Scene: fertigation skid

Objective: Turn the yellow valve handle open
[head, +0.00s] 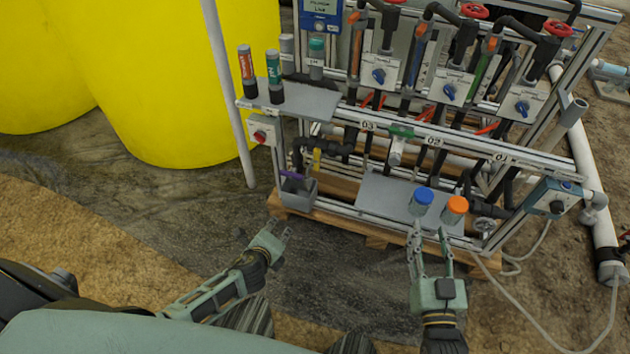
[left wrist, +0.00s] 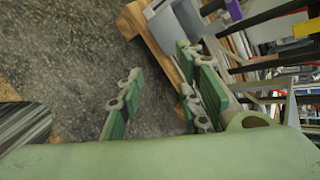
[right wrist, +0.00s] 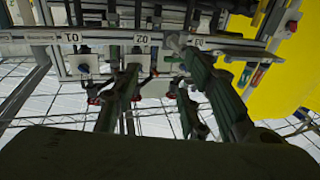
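The yellow valve handle (head: 317,157) is small and sits on dark piping at the lower left of the skid, just right of a grey box. A yellow piece that looks like it shows at the upper right edge of the left wrist view (left wrist: 306,28). My left gripper (head: 280,231) is open and empty, in front of and below the handle, well apart from it. Its spread fingers also show in the left wrist view (left wrist: 160,65). My right gripper (head: 430,238) is open and empty, just in front of the shelf with two capped bottles.
A blue-capped bottle (head: 421,202) and an orange-capped bottle (head: 453,210) stand close to my right gripper. The grey box (head: 299,193) with a purple piece (head: 291,174) stands beside the yellow handle. A wooden pallet (head: 340,222) edges the skid. Floor in front is clear.

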